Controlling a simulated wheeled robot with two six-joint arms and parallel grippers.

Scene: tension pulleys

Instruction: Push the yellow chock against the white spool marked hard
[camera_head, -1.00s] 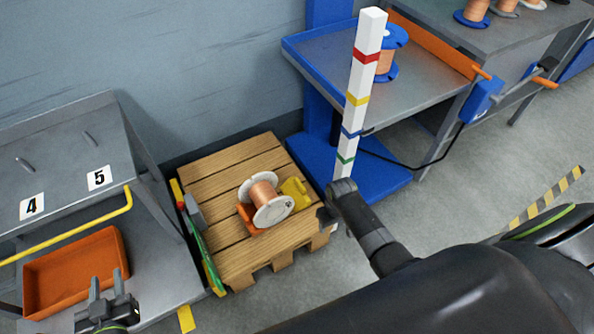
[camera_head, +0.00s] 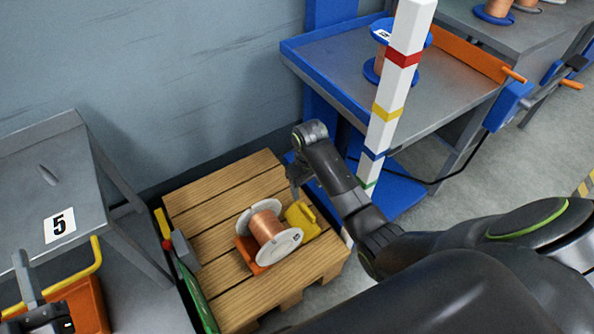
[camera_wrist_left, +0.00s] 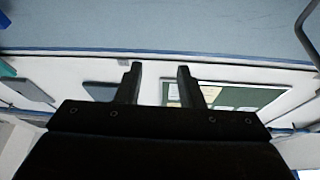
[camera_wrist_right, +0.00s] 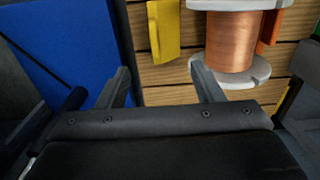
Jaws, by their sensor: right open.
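The white spool (camera_head: 268,226), wound with copper wire, lies on its side on the wooden pallet (camera_head: 200,195). I can read no marking on it. The yellow chock (camera_head: 302,221) stands at its right side; the right wrist view shows the chock (camera_wrist_right: 164,28) and spool (camera_wrist_right: 232,42) with what looks like a narrow gap between them. My right gripper (camera_head: 294,188) is open and empty, above the pallet just behind the chock. Its spread fingers show in the right wrist view (camera_wrist_right: 160,82). My left gripper (camera_wrist_left: 157,80) is open and empty, away at the lower left in the head view.
An orange chock (camera_head: 252,256) sits on the spool's other side. A banded white post (camera_head: 394,90) and blue stand (camera_head: 400,200) rise right of the pallet. A green bar (camera_head: 196,295) lies along its left edge.

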